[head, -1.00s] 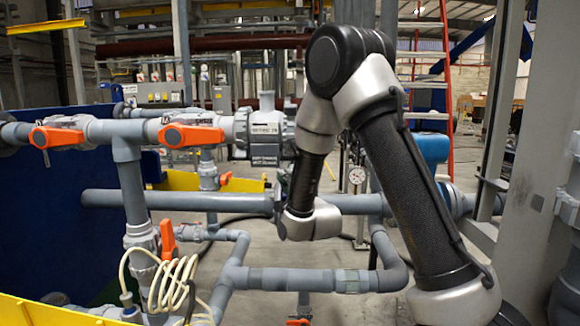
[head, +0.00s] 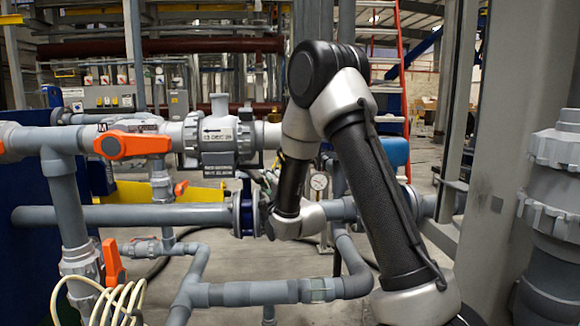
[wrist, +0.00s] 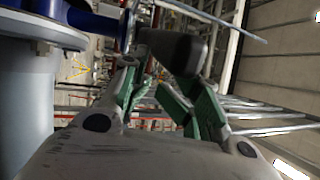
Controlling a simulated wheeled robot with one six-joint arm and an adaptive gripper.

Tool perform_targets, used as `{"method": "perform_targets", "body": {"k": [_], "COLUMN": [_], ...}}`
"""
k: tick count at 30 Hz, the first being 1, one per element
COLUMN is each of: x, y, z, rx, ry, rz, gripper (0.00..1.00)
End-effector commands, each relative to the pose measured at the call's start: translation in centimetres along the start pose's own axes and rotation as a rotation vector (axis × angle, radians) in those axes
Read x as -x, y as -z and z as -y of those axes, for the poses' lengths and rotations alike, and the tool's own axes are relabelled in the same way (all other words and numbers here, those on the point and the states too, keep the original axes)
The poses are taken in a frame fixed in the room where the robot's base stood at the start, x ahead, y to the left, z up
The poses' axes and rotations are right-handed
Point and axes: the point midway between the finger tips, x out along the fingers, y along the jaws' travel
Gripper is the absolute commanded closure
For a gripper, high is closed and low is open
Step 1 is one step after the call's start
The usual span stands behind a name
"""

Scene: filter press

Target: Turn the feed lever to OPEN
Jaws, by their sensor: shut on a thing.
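A dark grey lever (wrist: 172,48), which looks like the feed lever, reaches in from the top of the wrist view beside a blue flanged valve body (wrist: 95,14). My gripper (wrist: 160,80) has green-padded fingers on either side of the lever's end and is shut on it. In the head view the blue valve (head: 246,208) sits in the grey horizontal pipe, just left of my wrist. My gripper and the lever are hidden behind my arm there. No OPEN marking is readable.
Orange-handled valves (head: 132,145) stand on the upper pipe at left, with another orange handle (head: 113,262) lower down. A coiled cream hose (head: 105,300) hangs at lower left. A grey column (head: 500,150) and thick pipework bound the right.

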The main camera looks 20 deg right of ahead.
Motion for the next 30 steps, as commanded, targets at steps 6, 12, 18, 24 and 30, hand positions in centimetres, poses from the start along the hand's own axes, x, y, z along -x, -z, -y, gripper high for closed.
{"method": "perform_targets", "body": {"k": [6,12,18,24,30], "x": [-0.2,-0.5,-1.1,-1.8,-2.7], "y": [2.3,3.9,5.5,7.1,8.6], "z": [-0.2,-0.2,-0.3,-0.4,-0.7], "rx": [0.001,0.001,0.001,0.000,0.001], "ry": [-0.002,0.000,0.000,0.002,0.001], "rz": [-0.009,-0.006,-0.004,-0.004,-0.003], "gripper": [0.86,1.00,1.00,1.00,1.00]}}
